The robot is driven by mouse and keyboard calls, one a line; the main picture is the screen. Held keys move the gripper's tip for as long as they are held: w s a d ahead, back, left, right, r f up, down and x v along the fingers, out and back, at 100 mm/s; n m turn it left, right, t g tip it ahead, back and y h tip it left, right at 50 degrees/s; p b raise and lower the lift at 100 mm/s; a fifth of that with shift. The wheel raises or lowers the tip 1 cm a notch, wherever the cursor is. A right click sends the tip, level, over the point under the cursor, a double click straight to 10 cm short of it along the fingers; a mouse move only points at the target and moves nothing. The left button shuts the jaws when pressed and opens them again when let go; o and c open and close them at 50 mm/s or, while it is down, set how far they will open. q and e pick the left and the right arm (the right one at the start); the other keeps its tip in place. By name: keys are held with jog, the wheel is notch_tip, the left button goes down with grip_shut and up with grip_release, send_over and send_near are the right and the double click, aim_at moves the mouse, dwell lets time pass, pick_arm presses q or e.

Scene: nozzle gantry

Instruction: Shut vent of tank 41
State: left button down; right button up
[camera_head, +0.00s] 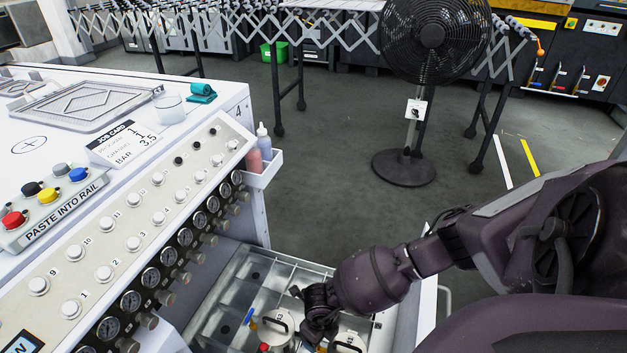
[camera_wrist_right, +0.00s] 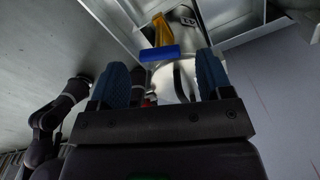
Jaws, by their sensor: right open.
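Two white tanks stand low in the open compartment tray in the head view, a left one (camera_head: 277,325) and a right one (camera_head: 347,343). Their number labels are too small to read surely. A blue handle (camera_head: 248,316) with yellow beside it shows at the left tank. My right gripper (camera_head: 316,327) is down at the tanks, between the two. In the right wrist view its blue-padded fingers (camera_wrist_right: 162,78) are open. A blue-ended yellow lever (camera_wrist_right: 160,53) lies beyond and between the fingertips, in front of a white tank (camera_wrist_right: 183,85). No contact is clear. My left gripper is not in view.
The tray's divider walls (camera_head: 262,270) rise around the tanks. The sloped panel (camera_head: 150,225) with knobs and gauges stands close on the left. A bottle holder (camera_head: 264,170) hangs at its end. A black fan (camera_head: 405,168) stands on open floor behind.

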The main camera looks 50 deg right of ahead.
jog(key=shift+f, duration=0.9)
jog(key=c, duration=0.9)
jog(key=shift+w+r+n, duration=0.1)
jog(key=shift+w+n, duration=0.05)
jog(key=shift+n, duration=0.85)
jog(key=shift+n+p, duration=0.5)
jog(key=shift+n, duration=0.4)
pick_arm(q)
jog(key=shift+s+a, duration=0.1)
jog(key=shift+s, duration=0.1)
